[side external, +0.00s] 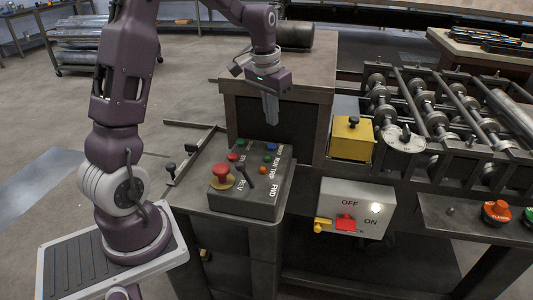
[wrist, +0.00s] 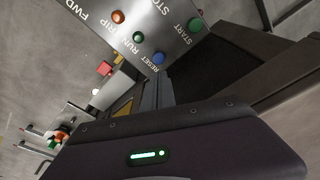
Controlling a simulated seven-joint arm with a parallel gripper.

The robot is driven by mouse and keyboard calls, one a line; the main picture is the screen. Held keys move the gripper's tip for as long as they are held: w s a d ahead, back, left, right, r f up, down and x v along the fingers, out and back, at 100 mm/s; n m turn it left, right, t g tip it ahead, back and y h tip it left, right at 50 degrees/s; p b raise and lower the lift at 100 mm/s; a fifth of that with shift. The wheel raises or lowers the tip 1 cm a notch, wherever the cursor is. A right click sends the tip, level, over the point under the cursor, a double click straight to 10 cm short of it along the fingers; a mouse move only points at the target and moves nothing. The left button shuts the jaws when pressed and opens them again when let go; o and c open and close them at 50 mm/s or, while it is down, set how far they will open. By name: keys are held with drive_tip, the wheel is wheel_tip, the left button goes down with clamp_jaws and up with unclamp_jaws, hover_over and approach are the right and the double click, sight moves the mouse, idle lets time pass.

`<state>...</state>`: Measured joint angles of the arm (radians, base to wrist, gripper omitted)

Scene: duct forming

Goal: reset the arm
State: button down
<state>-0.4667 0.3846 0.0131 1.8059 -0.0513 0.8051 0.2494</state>
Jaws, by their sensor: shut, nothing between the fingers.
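My gripper (side external: 270,110) points down, shut and empty, above the back right corner of the grey control box. The control box (side external: 240,204) stands on a metal stand and carries a red mushroom button (side external: 221,171), a black lever (side external: 246,177) and several small coloured buttons. In the wrist view the box's panel (wrist: 172,20) shows at the top, with a green button (wrist: 194,25) and a blue button (wrist: 158,58). My fingers (wrist: 158,93) show in part there, and the gripper housing fills the bottom of the view.
A yellow box (side external: 352,142) with a black knob sits right of my gripper, beside the roller machine (side external: 440,110). An OFF/ON switch box (side external: 356,208) is mounted below it. A dark cabinet (side external: 310,80) stands close behind my gripper.

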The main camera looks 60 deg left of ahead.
drive_tip(key=s+d+r+m+t, duration=0.1)
drive_tip(key=s+d+r, duration=0.5)
drive_tip(key=d+r, duration=0.25)
drive_tip(key=s+d+m+t, duration=0.1)
drive_tip(key=s+d, duration=0.4)
drive_tip(key=s, duration=0.3)
drive_tip(key=s+d+m+t, duration=0.1)
drive_tip(key=s+d, duration=0.3)
drive_tip(key=s, duration=0.5)
drive_tip(key=shift+s+d+r+t, duration=0.15)
drive_tip(key=shift+s+d+t, duration=0.1)
drive_tip(key=shift+d+t, duration=0.15)
drive_tip(key=shift+w+a, duration=0.1)
drive_tip(key=shift+w, duration=0.05)
